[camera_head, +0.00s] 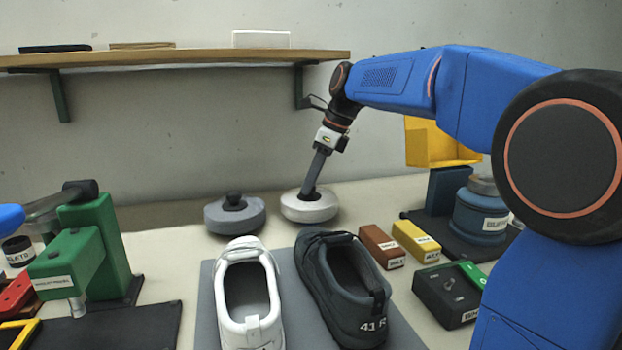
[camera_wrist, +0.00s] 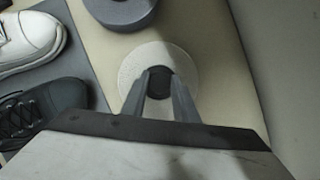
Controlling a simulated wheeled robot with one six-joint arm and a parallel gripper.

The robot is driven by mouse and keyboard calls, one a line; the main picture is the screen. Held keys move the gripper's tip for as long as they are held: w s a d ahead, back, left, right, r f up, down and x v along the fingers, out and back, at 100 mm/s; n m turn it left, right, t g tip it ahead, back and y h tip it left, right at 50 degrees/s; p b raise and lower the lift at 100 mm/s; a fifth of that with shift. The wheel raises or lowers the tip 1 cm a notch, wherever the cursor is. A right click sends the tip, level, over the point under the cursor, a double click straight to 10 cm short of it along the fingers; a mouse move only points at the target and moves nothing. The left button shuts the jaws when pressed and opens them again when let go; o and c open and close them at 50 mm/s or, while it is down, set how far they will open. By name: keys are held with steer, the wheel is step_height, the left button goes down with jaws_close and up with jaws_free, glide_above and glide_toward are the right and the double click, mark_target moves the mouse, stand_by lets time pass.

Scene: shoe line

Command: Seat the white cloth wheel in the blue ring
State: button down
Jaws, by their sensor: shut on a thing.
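The white cloth wheel (camera_head: 318,212) stands flat on the table behind the shoes. In the wrist view the white wheel (camera_wrist: 133,68) shows as a pale disc with a dark hub at its middle. My gripper (camera_head: 308,190) points down, slightly tilted, over the wheel. Its fingers (camera_wrist: 160,82) are shut on the dark hub, one on each side. The wheel seems to rest on the table; I cannot tell if there is a small gap. I cannot make out a separate blue ring. A round blue body (camera_head: 480,222) with a label and grey top stands at the right.
A grey wheel (camera_head: 245,217) lies just left of the white one. A white shoe (camera_head: 238,300) and a dark shoe (camera_head: 325,250) stand on a grey mat in front. Brown (camera_head: 381,245) and yellow (camera_head: 416,240) blocks lie to the right. A green fixture (camera_head: 95,250) stands left.

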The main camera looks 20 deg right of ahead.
steer(key=c, duration=1.7)
jaws_free()
steer(key=shift+o, duration=0.2)
steer(key=v, duration=1.1)
steer(key=shift+s, duration=0.1)
